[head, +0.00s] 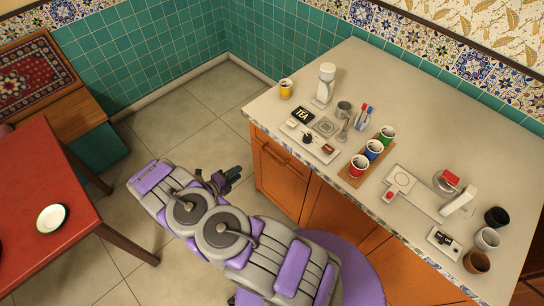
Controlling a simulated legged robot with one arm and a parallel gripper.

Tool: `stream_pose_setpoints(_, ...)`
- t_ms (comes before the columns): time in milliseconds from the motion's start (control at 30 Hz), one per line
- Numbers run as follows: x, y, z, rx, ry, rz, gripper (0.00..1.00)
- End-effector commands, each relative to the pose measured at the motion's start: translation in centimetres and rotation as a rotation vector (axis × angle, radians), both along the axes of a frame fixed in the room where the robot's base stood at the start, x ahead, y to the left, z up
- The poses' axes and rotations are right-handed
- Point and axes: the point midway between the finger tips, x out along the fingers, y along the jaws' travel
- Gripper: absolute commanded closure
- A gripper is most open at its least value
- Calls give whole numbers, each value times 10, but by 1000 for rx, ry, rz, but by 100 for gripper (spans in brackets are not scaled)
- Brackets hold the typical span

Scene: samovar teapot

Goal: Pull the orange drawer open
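The orange wooden cabinet front (280,182) stands under the counter in the head view. Its left end panel has a bar-like handle (275,155) near the top, and it looks closed. I cannot tell for certain which panel is the drawer. My gripper (229,177) is small and dark at the end of my grey and purple arm. It is over the floor, just left of the cabinet and apart from it. Its fingers are too small to tell whether they are open or shut. My arm and body hide the lower part of the cabinet front.
The pale counter (400,110) holds a yellow cup (286,88), a white bottle (325,82), a TEA box (303,113) and a wooden tray (347,178) of coloured cups. A red table (40,225) with a plate (52,217) is at left. Tiled floor (180,125) between is clear.

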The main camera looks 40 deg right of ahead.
Motion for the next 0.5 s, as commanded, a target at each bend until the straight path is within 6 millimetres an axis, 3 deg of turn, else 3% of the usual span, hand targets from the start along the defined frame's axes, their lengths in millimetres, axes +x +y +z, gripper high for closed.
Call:
stream_pose_setpoints(100, -19, -9, -1, -72, -17, -48, 67)
stream_pose_setpoints(200, -26, -13, 0, -100, -27, -68, 67)
stream_pose_setpoints(367, -27, -27, -3, -107, -29, -74, 67)
stream_pose_setpoints(500, -26, -51, -9, -107, -27, -75, 67)
